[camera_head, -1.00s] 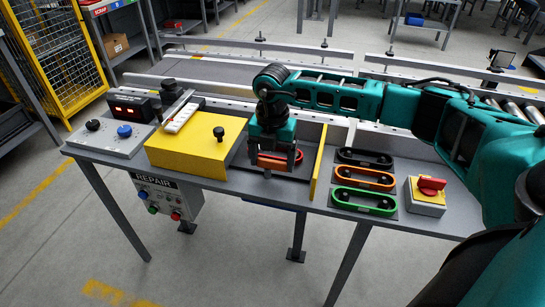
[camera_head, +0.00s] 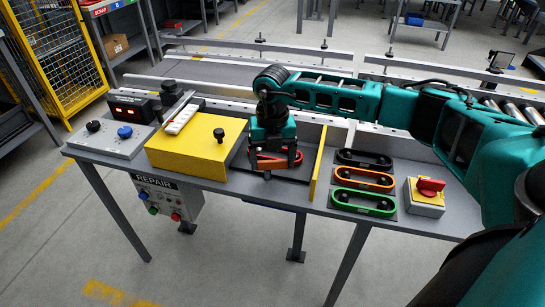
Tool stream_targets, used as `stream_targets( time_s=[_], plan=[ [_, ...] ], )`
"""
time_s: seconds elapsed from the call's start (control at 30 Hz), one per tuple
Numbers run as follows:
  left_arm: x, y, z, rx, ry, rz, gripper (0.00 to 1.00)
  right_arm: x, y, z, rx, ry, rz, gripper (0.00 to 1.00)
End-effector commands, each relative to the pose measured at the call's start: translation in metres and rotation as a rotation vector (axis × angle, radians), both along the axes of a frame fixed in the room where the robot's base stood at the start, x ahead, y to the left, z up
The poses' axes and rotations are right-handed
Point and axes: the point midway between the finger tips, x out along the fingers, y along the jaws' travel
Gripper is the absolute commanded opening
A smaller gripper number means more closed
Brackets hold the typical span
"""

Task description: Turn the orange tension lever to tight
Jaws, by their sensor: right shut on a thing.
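My right gripper (camera_head: 275,164) points down over the dark recessed bay between the yellow block and the thin yellow plate. No tight marking is readable. My left gripper is out of view.
A yellow block (camera_head: 190,148) with a black knob stands left of the bay, and an upright yellow plate (camera_head: 318,163) stands close on the right. Black, orange and green loops (camera_head: 363,202) lie further right, beside a red rotary switch (camera_head: 427,193) on a yellow-topped box.

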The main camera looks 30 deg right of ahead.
Motion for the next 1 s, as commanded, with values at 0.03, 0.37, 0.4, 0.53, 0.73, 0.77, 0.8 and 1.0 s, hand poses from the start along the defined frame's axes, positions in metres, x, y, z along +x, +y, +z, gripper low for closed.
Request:
stream_targets(
  time_s=[0.03, 0.37, 0.4, 0.53, 0.73, 0.77, 0.8, 1.0],
  plan=[
    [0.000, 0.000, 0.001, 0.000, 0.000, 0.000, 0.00, 0.001, 0.000, 0.001, 0.001, 0.000, 0.045, 0.52],
    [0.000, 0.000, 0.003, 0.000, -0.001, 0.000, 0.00, 0.004, -0.001, 0.001, 0.001, 0.000, 0.358, 0.52],
    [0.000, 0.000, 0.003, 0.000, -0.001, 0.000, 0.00, 0.005, -0.001, 0.001, 0.001, 0.000, 0.396, 0.52],
    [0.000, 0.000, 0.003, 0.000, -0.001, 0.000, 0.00, 0.006, -0.001, 0.001, 0.001, 0.000, 0.520, 0.52],
    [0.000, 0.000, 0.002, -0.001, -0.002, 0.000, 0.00, 0.008, -0.001, 0.000, 0.001, 0.000, 0.710, 0.52],
    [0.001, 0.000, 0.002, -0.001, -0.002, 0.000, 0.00, 0.009, -0.001, 0.000, 0.001, 0.000, 0.739, 0.52],
    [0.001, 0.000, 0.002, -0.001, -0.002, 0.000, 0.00, 0.009, -0.001, 0.000, 0.001, 0.000, 0.776, 0.52],
    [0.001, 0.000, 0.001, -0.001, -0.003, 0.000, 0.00, 0.011, 0.000, 0.000, 0.001, -0.001, 0.949, 0.52]
  ],
)
